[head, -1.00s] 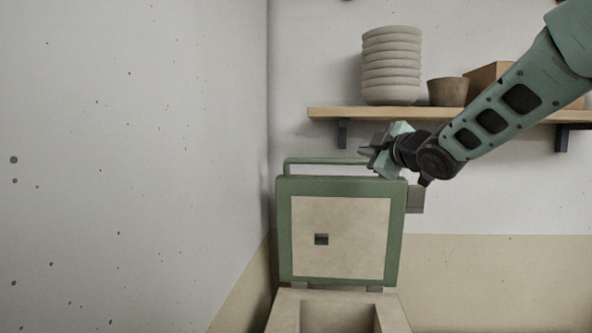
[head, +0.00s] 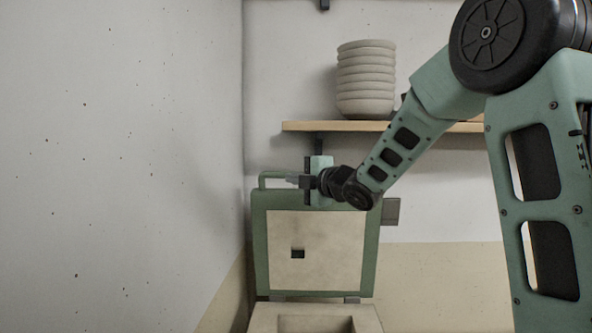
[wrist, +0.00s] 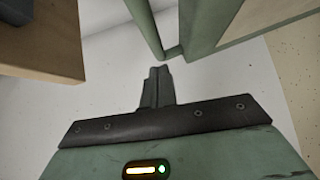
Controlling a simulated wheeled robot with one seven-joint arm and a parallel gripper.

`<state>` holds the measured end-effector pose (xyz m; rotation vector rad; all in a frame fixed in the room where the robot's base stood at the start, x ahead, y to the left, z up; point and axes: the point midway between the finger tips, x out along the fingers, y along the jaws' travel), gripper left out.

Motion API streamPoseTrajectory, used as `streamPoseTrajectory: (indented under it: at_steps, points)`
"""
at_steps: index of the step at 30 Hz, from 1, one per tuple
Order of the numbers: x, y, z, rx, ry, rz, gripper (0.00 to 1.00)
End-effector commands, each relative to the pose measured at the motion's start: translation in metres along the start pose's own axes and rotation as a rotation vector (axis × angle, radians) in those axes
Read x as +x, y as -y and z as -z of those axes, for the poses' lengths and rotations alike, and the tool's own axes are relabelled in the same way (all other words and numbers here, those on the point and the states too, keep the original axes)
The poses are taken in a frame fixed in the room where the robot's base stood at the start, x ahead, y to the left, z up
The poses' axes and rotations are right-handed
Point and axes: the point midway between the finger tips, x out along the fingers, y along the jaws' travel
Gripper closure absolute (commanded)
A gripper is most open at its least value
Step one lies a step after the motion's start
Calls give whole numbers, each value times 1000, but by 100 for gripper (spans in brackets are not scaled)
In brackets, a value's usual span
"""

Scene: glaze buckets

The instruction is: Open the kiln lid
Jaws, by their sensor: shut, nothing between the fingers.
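The kiln lid (head: 315,247) stands upright behind the kiln body (head: 262,318), its pale inner face with a small dark square showing. The kiln's opening shows at the bottom of the head view. A green bar handle (head: 272,174) runs along the lid's top edge. My gripper (head: 294,181) is at the lid's top edge, overlapping the handle in the head view. In the wrist view my gripper (wrist: 158,72) is shut and empty, its tips close to the handle (wrist: 144,25) and lid frame (wrist: 205,35), with the handle not between them. Whether they touch is unclear.
A wooden shelf (head: 297,126) with a stack of pale bowls (head: 365,80) is on the wall above the lid; a wooden edge (wrist: 45,45) is at upper left in the wrist view. A grey wall (head: 120,170) stands close on the left.

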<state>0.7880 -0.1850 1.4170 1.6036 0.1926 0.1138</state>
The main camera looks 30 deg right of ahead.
Motion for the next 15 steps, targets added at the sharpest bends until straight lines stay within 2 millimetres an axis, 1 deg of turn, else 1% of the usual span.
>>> streamPoseTrajectory:
  at_steps: [1,6,15]
  points:
    - [4,-4,-7,1,3,2,100]
    - [15,-2,-17,1,2,1,100]
    - [19,0,-21,0,1,-1,100]
